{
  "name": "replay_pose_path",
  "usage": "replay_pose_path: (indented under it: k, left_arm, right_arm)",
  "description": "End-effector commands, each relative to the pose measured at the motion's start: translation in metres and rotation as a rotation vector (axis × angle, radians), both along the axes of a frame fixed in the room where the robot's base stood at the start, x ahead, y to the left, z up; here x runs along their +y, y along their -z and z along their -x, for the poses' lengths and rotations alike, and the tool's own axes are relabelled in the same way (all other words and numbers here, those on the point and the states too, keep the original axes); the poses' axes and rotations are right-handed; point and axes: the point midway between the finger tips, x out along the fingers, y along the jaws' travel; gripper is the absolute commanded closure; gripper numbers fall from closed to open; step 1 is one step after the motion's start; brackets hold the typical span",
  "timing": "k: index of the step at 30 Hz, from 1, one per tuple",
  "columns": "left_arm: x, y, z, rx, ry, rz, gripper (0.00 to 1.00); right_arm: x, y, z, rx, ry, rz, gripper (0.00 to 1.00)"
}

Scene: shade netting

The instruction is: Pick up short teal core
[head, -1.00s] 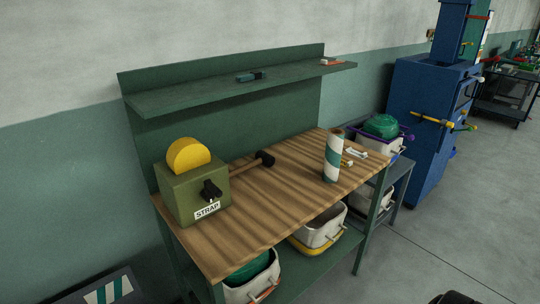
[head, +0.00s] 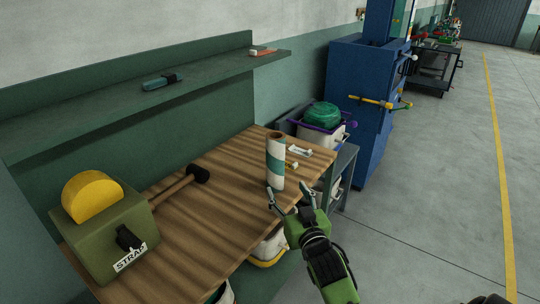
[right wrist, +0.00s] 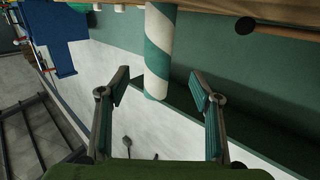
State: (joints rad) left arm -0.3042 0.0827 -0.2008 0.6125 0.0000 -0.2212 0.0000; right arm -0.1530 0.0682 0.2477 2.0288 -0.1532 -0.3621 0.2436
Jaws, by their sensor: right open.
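The short teal core (head: 275,162), a tube with white and teal spiral stripes, stands upright on the wooden bench top (head: 225,205) near its right end. My right gripper (head: 289,195) is open and empty in front of the core, at the bench's front edge. In the right wrist view the core (right wrist: 159,50) shows ahead, in line with the gap between the open fingers (right wrist: 159,90). Whether the fingertips reach around it, I cannot tell. My left gripper is not in view.
Small white pieces (head: 299,151) lie right of the core. A green shelf (head: 120,95) runs above. Open floor (head: 440,190) lies to the right.

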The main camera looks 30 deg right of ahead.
Motion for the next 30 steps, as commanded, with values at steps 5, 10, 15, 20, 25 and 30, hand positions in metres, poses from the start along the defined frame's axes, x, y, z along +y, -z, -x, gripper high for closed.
replay_pose_path:
  k: [5, 10, 15, 20, 25, 30]
  left_arm:
    - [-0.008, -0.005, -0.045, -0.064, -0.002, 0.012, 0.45]
    - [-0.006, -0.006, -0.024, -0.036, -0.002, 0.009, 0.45]
    - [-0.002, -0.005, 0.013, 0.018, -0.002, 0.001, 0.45]
    - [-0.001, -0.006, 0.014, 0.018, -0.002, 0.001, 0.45]
    - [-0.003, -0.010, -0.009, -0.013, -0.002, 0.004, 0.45]
    - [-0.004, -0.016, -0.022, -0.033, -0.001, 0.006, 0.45]
  right_arm:
    - [-0.007, -0.018, -0.010, -0.031, 0.008, 0.004, 0.41]
    - [-0.017, -0.018, -0.042, -0.029, 0.008, 0.005, 0.41]
    - [-0.025, -0.016, -0.068, -0.028, 0.007, 0.004, 0.41]
    - [-0.028, -0.016, -0.079, -0.027, 0.007, 0.004, 0.41]
    - [-0.031, -0.019, -0.091, -0.027, 0.007, 0.004, 0.41]
    - [-0.038, -0.021, -0.114, -0.027, 0.008, 0.004, 0.41]
